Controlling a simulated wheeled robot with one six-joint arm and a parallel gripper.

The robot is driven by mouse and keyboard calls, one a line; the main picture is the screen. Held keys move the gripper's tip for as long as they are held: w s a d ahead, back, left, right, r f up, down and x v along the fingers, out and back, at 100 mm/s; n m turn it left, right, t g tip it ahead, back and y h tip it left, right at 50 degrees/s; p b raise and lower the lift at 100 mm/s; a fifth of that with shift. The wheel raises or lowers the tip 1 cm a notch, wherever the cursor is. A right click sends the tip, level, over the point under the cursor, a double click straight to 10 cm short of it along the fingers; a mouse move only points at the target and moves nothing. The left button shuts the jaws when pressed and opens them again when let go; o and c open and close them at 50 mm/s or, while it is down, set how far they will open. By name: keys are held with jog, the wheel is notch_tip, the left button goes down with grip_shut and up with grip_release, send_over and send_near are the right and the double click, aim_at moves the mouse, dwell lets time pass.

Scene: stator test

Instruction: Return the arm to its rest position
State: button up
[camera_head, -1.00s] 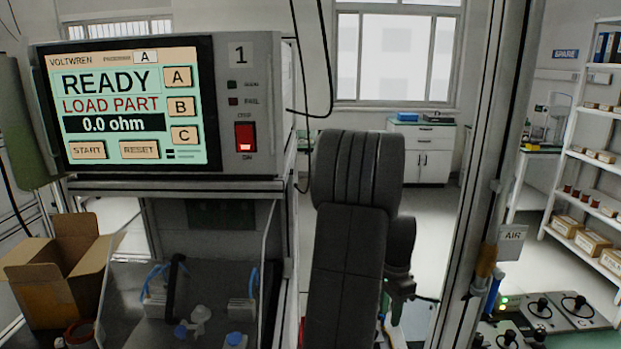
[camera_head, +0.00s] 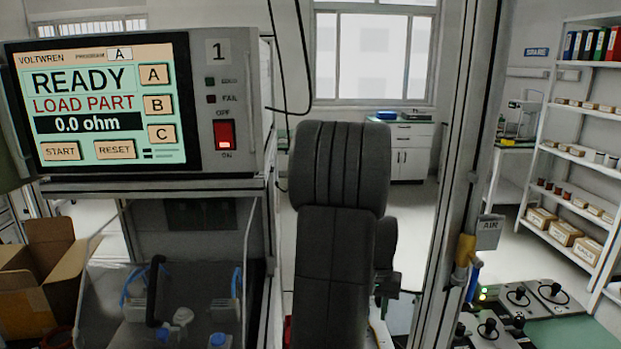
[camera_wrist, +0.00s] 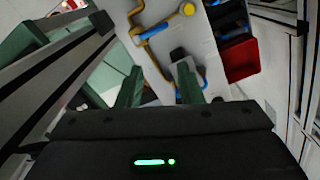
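My arm (camera_head: 342,200) stands folded up in the middle of the head view, dark grey, between the test station and the aluminium post. Its lower end and my gripper are hidden there. In the wrist view my gripper (camera_wrist: 158,82) shows as two green fingers with a clear gap between them. It is open, and nothing shows held between the fingers.
The test station (camera_head: 105,95) at left reads READY, LOAD PART, 0.0 ohm. An open cardboard box (camera_head: 50,275) stands below it. The aluminium post (camera_head: 455,170) is close to the arm's right. A red bin (camera_wrist: 240,60) shows in the wrist view. Floor is free behind the arm.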

jog(key=shift+s+n, duration=0.15)
jog(key=shift+n, duration=0.85)
